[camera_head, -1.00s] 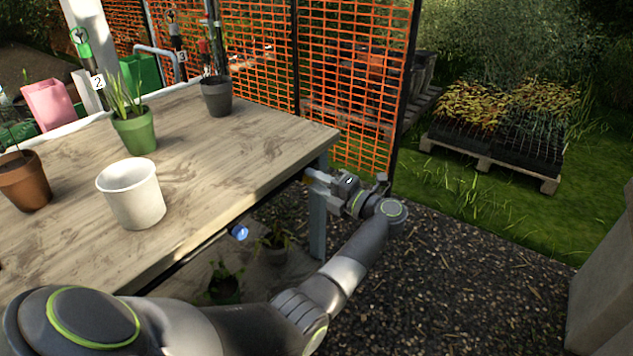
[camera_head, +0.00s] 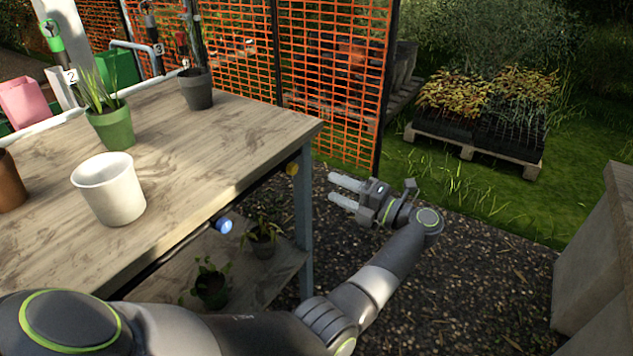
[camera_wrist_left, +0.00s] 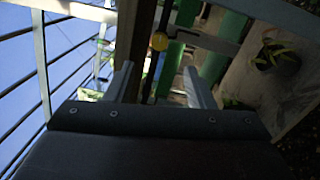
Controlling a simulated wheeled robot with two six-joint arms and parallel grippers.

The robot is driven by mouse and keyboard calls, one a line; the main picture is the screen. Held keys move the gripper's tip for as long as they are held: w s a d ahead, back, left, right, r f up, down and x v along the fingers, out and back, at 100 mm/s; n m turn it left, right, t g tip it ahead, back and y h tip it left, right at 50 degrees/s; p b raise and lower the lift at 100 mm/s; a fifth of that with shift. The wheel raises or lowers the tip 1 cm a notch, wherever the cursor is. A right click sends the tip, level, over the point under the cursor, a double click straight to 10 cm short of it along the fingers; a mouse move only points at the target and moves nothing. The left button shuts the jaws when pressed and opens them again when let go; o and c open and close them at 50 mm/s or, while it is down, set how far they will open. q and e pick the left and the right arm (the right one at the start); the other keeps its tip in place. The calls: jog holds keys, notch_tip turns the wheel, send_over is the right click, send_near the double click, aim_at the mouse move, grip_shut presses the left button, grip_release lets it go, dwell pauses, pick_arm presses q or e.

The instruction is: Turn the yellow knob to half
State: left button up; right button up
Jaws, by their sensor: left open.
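The yellow knob (camera_head: 292,169) sits on the front edge of the wooden table, near its right corner. It also shows in the left wrist view (camera_wrist_left: 159,41), ahead of and between the fingers. My left gripper (camera_head: 335,188) is open and empty, to the right of the knob and apart from it, with its pale fingers pointing towards the table. In the left wrist view its two fingers (camera_wrist_left: 158,70) stand wide apart. The knob is too small to read its setting. My right gripper is not in view.
A blue knob (camera_head: 224,226) is further left along the same table edge. The table (camera_head: 220,135) carries a white pot (camera_head: 108,190), a green pot (camera_head: 112,128) and a dark pot (camera_head: 196,90). Potted plants (camera_head: 210,285) stand on the lower shelf. Gravel is open to the right.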

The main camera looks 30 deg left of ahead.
pick_arm(q)
jog(key=d, duration=0.6)
jog(key=shift+s+d+f+b, duration=0.15)
jog(key=shift+s+d+b, duration=0.1)
jog(key=shift+d+b, duration=0.15)
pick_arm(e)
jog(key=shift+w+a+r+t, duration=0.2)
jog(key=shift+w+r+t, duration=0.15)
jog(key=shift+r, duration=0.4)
pick_arm(q)
jog(key=shift+a, duration=0.1)
